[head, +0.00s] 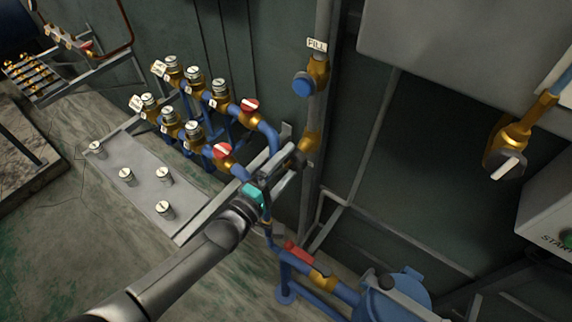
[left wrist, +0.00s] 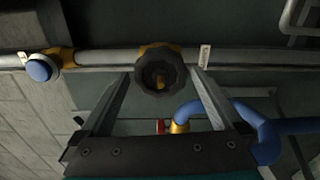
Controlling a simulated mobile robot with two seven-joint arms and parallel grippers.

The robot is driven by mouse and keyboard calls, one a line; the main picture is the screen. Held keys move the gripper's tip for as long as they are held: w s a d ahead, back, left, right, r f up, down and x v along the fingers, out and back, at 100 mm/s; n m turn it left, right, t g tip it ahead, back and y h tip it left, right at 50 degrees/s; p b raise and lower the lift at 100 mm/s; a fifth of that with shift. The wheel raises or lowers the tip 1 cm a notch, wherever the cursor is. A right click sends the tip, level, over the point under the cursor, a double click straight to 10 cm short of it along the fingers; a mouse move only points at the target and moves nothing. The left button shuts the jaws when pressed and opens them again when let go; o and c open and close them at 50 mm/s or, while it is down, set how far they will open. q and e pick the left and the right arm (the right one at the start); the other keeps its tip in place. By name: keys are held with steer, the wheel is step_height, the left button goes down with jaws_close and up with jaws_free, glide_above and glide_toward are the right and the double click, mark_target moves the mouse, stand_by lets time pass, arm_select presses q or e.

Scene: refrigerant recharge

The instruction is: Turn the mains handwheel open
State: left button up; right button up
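The dark, lobed mains handwheel (left wrist: 160,73) sits on a brass valve on the grey pipe, near the middle top of the left wrist view. In the head view the handwheel (head: 297,156) is partly hidden by my fingers. My left gripper (left wrist: 160,90) is open, with one finger on each side of the wheel as the wrist view sees it. In the head view my left gripper (head: 281,166) is right at the wheel. I cannot tell whether the fingers touch it. My right gripper is not in view.
A blue handwheel (head: 303,84) sits higher on the same pipe, below a FILL label (head: 317,45). Red-handled valves (head: 222,151) and blue pipes stand left of my gripper. A grey plate (head: 140,180) with several metal knobs lies further left. A blue pump (head: 395,298) is below.

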arm_select(q)
steer(key=p+v, duration=0.2)
steer(key=v, duration=0.5)
steer(key=shift+p, duration=0.3)
